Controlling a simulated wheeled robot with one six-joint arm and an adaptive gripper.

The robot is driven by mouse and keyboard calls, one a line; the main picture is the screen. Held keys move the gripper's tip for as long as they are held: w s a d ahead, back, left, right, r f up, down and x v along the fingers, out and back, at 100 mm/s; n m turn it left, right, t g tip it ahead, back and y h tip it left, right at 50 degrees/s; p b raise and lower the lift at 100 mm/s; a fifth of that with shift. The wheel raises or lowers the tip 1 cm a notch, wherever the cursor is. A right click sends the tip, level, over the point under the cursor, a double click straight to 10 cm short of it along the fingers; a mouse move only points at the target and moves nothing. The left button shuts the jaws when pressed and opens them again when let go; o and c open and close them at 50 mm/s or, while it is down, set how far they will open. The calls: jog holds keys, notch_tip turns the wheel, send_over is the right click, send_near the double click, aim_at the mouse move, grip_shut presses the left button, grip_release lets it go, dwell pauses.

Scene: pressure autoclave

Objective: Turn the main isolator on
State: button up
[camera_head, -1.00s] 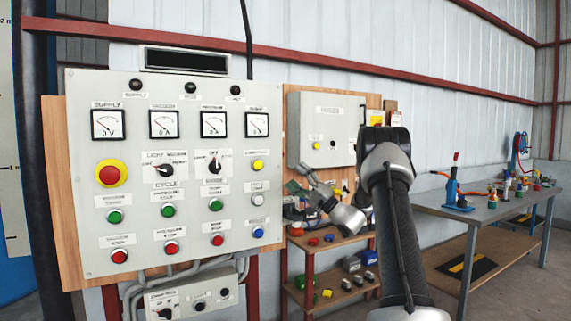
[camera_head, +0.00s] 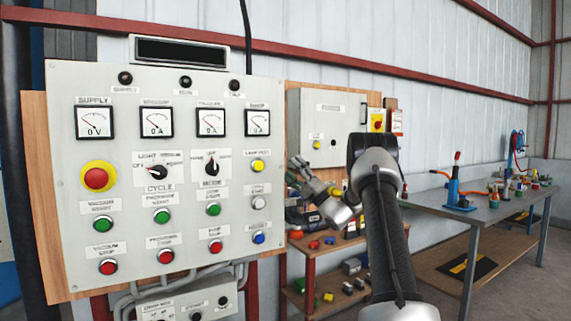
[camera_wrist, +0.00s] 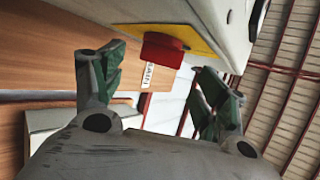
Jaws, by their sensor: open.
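The main isolator appears to be the red switch handle on a yellow plate (camera_head: 377,121), at the right end of the grey wall box. In the wrist view, the red handle (camera_wrist: 163,50) stands out from its yellow plate (camera_wrist: 190,38), just beyond my fingertips. My gripper (camera_head: 297,170) is open and empty, left of and below the isolator in the head view. In the wrist view its two green-tipped fingers (camera_wrist: 163,80) are spread apart, with the handle showing between and above them. No contact is visible.
A large control panel (camera_head: 120,240) with meters, buttons and selectors fills the left. The grey box (camera_head: 350,110) is on a wooden board. A shelf (camera_head: 330,246) with small parts stands below. A workbench (camera_head: 480,210) with tools is at the right.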

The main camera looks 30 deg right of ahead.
jog(key=x, duration=0.3)
jog(key=shift+w+a+r, duration=0.15)
jog(key=shift+w+r, duration=0.1)
jog(key=shift+c, duration=0.2)
jog(key=c, duration=1)
